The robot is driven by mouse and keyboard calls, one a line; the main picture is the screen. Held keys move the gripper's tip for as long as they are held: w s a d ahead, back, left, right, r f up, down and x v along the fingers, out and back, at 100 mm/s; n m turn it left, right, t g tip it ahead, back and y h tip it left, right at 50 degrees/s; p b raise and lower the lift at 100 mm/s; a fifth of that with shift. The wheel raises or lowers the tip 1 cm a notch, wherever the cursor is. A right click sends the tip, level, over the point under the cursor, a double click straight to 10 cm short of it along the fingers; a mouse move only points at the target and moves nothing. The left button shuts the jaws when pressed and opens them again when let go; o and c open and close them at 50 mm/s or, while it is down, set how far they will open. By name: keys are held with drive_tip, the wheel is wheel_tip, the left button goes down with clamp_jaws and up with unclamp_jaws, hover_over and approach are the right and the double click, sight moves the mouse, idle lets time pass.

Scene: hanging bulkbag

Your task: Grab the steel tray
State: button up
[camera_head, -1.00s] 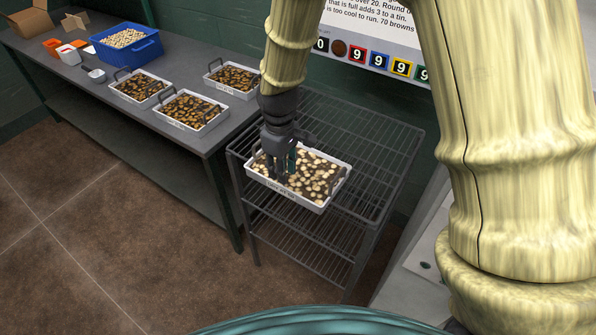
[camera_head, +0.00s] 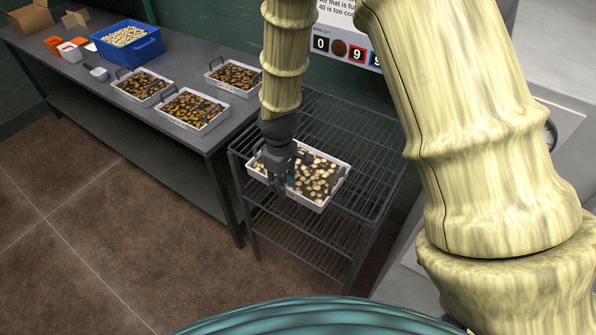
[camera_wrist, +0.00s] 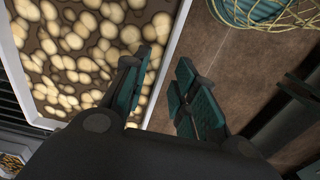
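A white-rimmed tray (camera_head: 316,206) of pale round pieces sits on the top shelf of a wire rack. Its near wall faces me and it has dark handles at its ends. My gripper (camera_head: 281,188) points down at the tray's near left part and hides some of it. In the wrist view, my gripper (camera_wrist: 166,76) is open, with a gap between its teal-padded fingers. The tray's pale rim (camera_wrist: 178,40) passes through that gap, one finger over the contents and the other outside above the floor. Whether either finger touches the rim cannot be told.
The wire rack (camera_head: 345,130) has free shelf behind the tray. A grey table (camera_head: 185,75) on the left bears several trays of browned pieces and a blue crate (camera_head: 128,52). Brown floor (camera_head: 110,220) lies open in front.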

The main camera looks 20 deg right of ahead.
clamp_jaws()
drive_tip(key=shift+w+r, duration=0.1)
drive_tip(key=shift+r, duration=0.05)
